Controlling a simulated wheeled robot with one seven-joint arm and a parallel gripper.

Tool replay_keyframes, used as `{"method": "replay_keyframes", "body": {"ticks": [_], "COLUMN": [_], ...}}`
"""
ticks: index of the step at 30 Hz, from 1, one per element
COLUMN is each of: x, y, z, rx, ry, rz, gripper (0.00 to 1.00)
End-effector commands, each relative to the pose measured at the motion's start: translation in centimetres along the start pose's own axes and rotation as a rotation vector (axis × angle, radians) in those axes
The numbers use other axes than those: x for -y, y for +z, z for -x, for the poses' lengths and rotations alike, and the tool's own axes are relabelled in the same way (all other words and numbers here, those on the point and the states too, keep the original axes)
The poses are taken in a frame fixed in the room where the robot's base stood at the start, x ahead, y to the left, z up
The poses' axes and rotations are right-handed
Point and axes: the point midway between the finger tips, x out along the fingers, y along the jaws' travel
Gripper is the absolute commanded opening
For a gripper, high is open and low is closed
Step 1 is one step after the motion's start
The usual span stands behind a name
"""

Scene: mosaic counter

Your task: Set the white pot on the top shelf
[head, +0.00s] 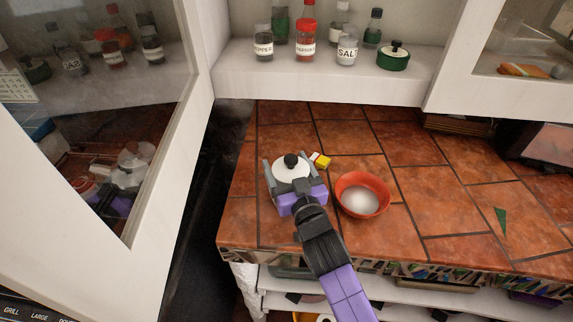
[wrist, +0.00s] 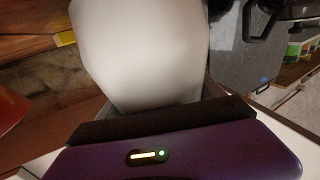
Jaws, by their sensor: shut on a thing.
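The white pot (head: 293,172) has a white lid with a black knob and stands at the left part of the tiled counter in the head view. My gripper (head: 292,186) is shut on the pot, with its fingers along the pot's two sides. In the wrist view the white pot (wrist: 142,50) fills the upper middle, close in front of my gripper (wrist: 160,120). Whether the pot's base touches the counter is hidden. The shelf (head: 310,84) in the open cabinet is above and behind the counter; any higher shelf is out of view.
A red bowl (head: 377,207) with white inside is just right of my gripper. A small yellow and red block (head: 321,160) lies behind it. Bottles, jars and a green pot (head: 393,57) stand on the shelf. An open glass door (head: 165,170) hangs at left. Counter room is free at right.

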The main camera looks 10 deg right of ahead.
Motion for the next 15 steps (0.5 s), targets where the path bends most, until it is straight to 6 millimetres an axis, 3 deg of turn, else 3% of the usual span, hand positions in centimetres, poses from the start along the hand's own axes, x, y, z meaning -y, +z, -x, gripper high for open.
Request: {"method": "replay_keyframes", "body": {"ticks": [5,6,9,15], "x": [0.01,0.0,0.0,-0.01], "y": [0.07,0.28,0.23,0.22], "z": [-0.04,0.0,0.0,0.0], "rx": [-0.006,0.0,0.0,0.0], "ry": [-0.001,0.0,0.0,0.0], "rz": [0.0,0.0,0.0,0.0], "gripper": [0.04,0.81,0.99,0.99]}}
